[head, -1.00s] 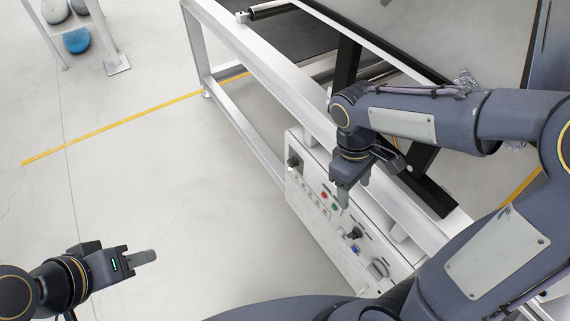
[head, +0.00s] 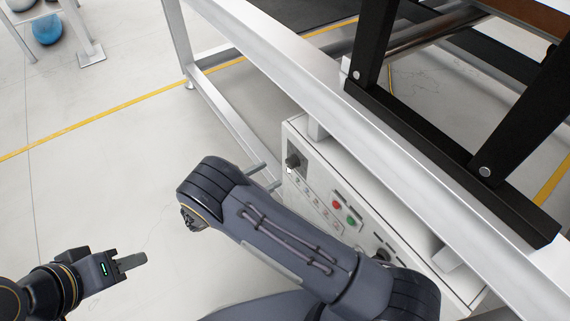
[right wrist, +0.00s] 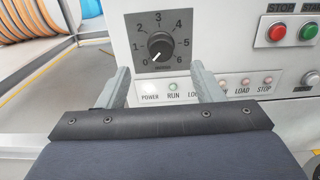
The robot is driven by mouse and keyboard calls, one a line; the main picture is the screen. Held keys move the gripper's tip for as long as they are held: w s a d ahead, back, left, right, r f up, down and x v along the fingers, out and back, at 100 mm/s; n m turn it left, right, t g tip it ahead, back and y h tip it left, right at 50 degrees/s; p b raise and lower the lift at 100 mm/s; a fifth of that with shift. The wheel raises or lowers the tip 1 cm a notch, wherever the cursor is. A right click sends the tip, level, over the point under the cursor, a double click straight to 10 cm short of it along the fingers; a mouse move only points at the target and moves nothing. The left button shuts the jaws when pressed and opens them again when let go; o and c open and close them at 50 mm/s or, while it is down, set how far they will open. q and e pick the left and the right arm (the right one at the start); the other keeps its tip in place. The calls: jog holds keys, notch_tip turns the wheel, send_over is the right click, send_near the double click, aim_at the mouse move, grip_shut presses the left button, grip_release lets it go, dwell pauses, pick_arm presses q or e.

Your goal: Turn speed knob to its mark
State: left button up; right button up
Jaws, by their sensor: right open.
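The speed knob (right wrist: 160,45) is a black round knob on a dark dial plate numbered 0 to 6, in the right wrist view. Its white pointer line points down-left, toward the 0. I cannot make out a separate mark on the dial. In the head view the knob (head: 293,161) is at the left end of the white control panel (head: 325,180). My right gripper (right wrist: 163,86) is open and empty, its fingers below and either side of the knob, apart from it. In the head view it (head: 266,177) is partly hidden by my arm. My left gripper (head: 133,262) hangs over bare floor, away from the panel.
A red button (right wrist: 277,33) and a green button (right wrist: 308,31) are right of the dial, with a row of indicator lamps (right wrist: 173,86) below it. A metal frame (head: 300,90) runs above the panel. Open floor (head: 120,180) lies to the left.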

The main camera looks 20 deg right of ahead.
aim_at(288, 165)
jog(key=b+x, duration=0.1)
jog(key=x, duration=0.6)
jog(key=shift+d, duration=0.25)
jog(key=c, duration=1)
jog(key=shift+o, duration=0.2)
